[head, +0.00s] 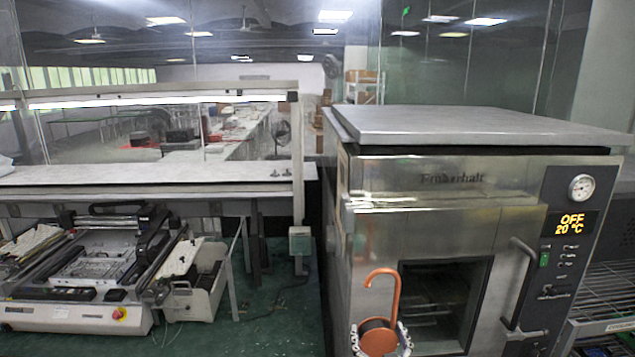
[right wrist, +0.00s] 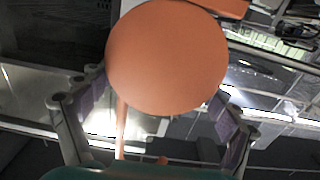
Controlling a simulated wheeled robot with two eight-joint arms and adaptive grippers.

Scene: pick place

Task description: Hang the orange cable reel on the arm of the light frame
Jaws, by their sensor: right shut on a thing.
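The orange cable reel (head: 378,341) is at the bottom of the head view, with its orange hook (head: 383,277) rising above it, open end to the left. My right gripper (head: 381,345) is shut on the reel, one finger on each side. In the right wrist view the reel's round orange face (right wrist: 167,57) stands between the padded fingers (right wrist: 158,118) and hides much behind it. The light frame (head: 165,97) stands at the left over a bench, with a lit bar across it and a post at its right end. The reel is apart from it, lower and to the right. My left gripper is not in view.
A steel oven (head: 440,185) with a dark window and a bar handle (head: 522,285) fills the right, behind the reel. A bench (head: 150,174) runs under the frame. A printer-like machine (head: 85,270) stands at lower left. Green floor (head: 275,325) shows between.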

